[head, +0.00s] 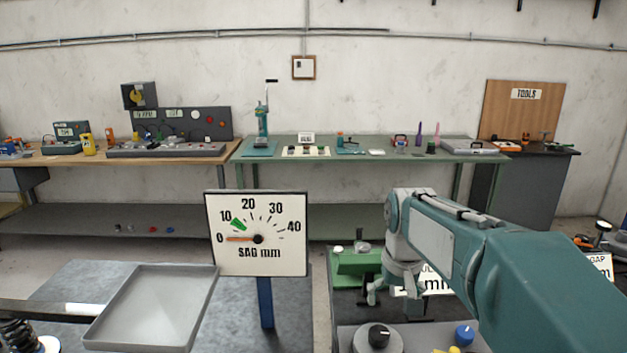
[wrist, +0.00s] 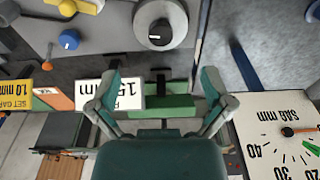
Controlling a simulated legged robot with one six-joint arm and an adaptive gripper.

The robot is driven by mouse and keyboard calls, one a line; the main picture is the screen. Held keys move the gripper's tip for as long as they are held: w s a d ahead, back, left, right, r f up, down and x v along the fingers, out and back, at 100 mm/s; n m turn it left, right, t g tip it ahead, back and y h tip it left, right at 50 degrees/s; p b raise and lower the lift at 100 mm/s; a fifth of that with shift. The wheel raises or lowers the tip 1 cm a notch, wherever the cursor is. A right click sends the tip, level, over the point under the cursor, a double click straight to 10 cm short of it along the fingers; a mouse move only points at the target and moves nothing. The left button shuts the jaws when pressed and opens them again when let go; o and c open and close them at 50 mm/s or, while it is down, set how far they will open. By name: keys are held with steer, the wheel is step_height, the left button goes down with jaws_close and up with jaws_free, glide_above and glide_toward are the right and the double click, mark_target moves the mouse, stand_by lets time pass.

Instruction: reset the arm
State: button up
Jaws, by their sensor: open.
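My arm (head: 470,250) reaches in from the lower right in the head view, and my gripper (head: 375,292) points down above the dark bench. In the wrist view my gripper (wrist: 164,84) has its two fingers spread wide, with nothing held between them. The green fixture (head: 352,263) also shows in the head view, just behind the gripper. My gripper appears apart from these things, but exact clearance cannot be told.
A SAG mm dial (head: 285,257) stands left of the gripper on a blue post (head: 265,302), its red needle near 0. A grey tray (head: 150,310) lies farther left. A black-capped grey knob (head: 378,336) and a blue knob (head: 464,334) are in front.

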steer(key=s+f+t, duration=0.1)
steer(key=s+t, duration=0.3)
steer(key=s, duration=1.7)
steer(key=shift+f, duration=0.3)
